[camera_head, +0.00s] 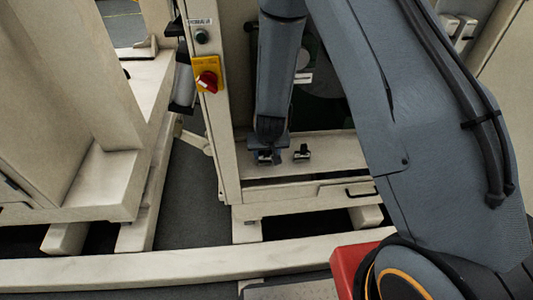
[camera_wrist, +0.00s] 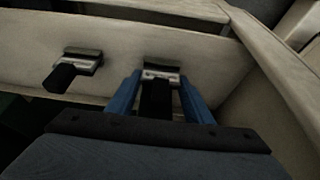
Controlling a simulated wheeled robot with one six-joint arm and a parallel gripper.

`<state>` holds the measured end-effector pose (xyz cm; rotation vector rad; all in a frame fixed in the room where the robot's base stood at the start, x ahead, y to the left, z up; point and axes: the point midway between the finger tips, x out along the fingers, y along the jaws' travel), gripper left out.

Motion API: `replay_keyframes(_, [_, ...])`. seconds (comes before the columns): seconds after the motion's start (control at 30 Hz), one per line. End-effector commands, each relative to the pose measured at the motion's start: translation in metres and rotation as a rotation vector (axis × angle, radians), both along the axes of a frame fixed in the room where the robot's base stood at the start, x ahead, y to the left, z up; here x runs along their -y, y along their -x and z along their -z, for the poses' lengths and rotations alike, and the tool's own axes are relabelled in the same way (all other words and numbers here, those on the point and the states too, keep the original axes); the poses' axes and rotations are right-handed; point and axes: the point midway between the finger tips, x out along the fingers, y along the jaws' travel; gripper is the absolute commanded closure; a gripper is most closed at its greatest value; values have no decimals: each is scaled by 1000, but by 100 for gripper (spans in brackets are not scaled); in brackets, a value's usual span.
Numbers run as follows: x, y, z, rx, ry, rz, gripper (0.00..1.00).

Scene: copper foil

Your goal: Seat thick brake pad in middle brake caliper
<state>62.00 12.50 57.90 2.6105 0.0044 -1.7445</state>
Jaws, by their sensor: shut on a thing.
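My gripper (camera_wrist: 160,100) has its two blue fingers either side of a dark block, which I take to be the thick brake pad (camera_wrist: 156,100). The pad's far end meets a metallic brake caliper (camera_wrist: 161,74) on the pale ledge. Whether the pad is fully inside the caliper is hidden. A second caliper (camera_wrist: 82,58) stands to the left in the wrist view, with a dark block (camera_wrist: 63,79) sticking out of it. In the head view my gripper (camera_head: 265,153) points down at the ledge, and this second caliper (camera_head: 302,153) stands to its right.
The pale machine ledge (camera_head: 335,150) is bare right of the calipers. A frame post (camera_head: 228,150) rises close to the left of my gripper. A drawer with a black handle (camera_head: 360,191) lies below. A red rotary switch (camera_head: 206,82) is on the post.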

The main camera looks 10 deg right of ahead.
Motion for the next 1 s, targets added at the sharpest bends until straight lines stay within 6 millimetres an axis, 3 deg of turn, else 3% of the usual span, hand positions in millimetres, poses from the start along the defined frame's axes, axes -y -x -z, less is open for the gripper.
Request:
replay_keyframes(0.13, [0,0,4,0,0,0,81])
replay_keyframes(0.17, [0,0,4,0,0,0,50])
replay_keyframes(0.27, [0,0,4,0,0,0,35])
replay_keyframes(0.7, [0,0,5,1,0,0,35])
replay_keyframes(1.0, [-1,22,-42,2,-1,0,35])
